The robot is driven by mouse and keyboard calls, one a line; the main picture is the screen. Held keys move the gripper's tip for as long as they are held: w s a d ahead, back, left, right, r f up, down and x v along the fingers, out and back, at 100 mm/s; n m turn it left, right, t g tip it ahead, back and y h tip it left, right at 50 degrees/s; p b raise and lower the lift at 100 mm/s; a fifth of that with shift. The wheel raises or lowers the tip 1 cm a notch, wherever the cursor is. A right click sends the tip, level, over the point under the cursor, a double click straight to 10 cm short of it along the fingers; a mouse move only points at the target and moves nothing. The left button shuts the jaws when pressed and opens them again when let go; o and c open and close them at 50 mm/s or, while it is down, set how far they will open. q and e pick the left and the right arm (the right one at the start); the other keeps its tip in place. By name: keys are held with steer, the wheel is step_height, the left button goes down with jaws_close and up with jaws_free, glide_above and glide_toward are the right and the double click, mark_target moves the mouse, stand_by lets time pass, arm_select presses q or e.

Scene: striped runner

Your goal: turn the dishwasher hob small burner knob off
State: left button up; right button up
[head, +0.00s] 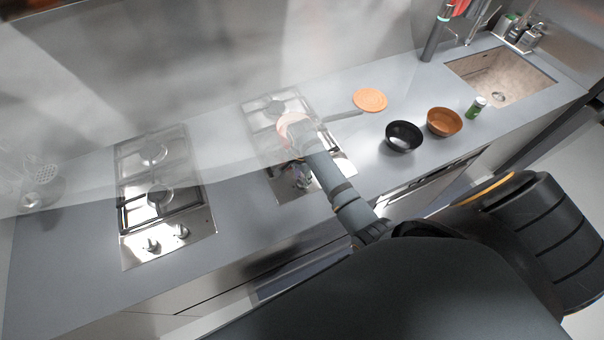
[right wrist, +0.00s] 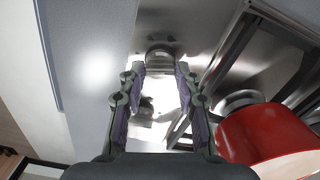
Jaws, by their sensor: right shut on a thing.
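The right-hand steel hob (head: 341,165) is set in the grey counter, partly hidden by my right arm. My right gripper (head: 300,180) is low at this hob's front edge. In the right wrist view, its two fingers (right wrist: 160,78) stand on either side of a round metal knob (right wrist: 160,56) and are shut on it. The knob's pointer is not readable, and I cannot tell which burner it serves. A red pot (right wrist: 265,138) stands beside the fingers on the right. My left gripper is not in view.
A second hob (head: 160,190) with its own two knobs is at the left. A pan handle (head: 342,116) sticks out right of my arm.

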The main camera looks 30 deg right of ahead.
mark_target(302, 179)
steer(key=shift+m, duration=1.6)
steer(key=o, duration=1.2)
steer(key=shift+c, duration=0.2)
steer(key=shift+r, duration=0.1)
step_height(302, 179, up, 12)
steer(key=shift+f, duration=0.2)
